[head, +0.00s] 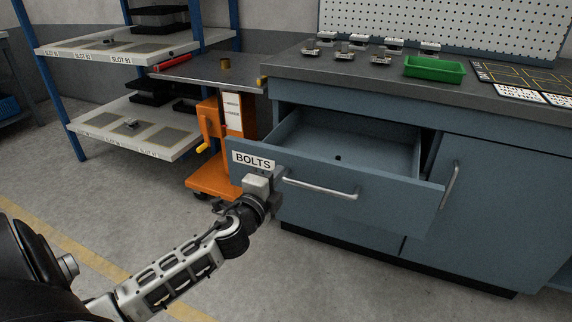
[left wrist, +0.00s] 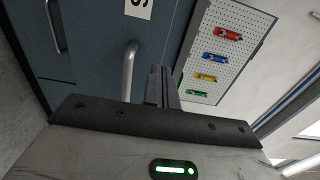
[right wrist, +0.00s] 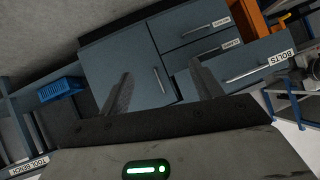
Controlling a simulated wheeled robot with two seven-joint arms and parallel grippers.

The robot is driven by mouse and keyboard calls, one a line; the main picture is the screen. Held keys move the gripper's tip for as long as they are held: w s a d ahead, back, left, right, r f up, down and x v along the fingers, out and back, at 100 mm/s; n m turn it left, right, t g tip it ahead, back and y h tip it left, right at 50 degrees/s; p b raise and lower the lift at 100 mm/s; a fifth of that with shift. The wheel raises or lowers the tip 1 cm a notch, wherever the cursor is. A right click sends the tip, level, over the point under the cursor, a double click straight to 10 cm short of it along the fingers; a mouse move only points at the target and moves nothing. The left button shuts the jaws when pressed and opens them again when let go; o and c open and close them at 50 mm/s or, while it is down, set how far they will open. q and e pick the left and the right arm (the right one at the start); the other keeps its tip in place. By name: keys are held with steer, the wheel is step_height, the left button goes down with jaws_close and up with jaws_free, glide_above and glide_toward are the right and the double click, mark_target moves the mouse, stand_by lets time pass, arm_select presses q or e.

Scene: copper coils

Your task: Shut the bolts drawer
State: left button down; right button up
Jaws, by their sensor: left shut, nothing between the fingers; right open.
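The bolts drawer (head: 390,200) is pulled well out of the blue-grey bench, its inside showing. Its front carries a white BOLTS label (head: 253,160) and a silver bar handle (head: 320,188). A small dark spot shows on the drawer floor. My left gripper (head: 279,186) is shut and empty at the left part of the drawer front, below the label and beside the handle's left end; I cannot tell whether it touches. The left wrist view shows its closed fingers (left wrist: 162,88) beside the handle (left wrist: 129,70). My right gripper (right wrist: 162,90) is open and empty, away from the drawer (right wrist: 252,66).
A green tray (head: 435,68) and several metal parts lie on the bench top. An orange trolley (head: 212,185) stands behind the drawer's left end. A shelf rack (head: 135,130) is at the left. A cabinet door handle (head: 450,185) is right of the drawer. The floor in front is clear.

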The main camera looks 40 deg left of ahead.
mark_target(291, 157)
arm_select(q)
steer(key=shift+x, duration=2.8)
arm_select(e)
steer(key=shift+w+a+r, duration=0.1)
steer(key=shift+w+r, duration=0.05)
steer(key=shift+r, duration=0.1)
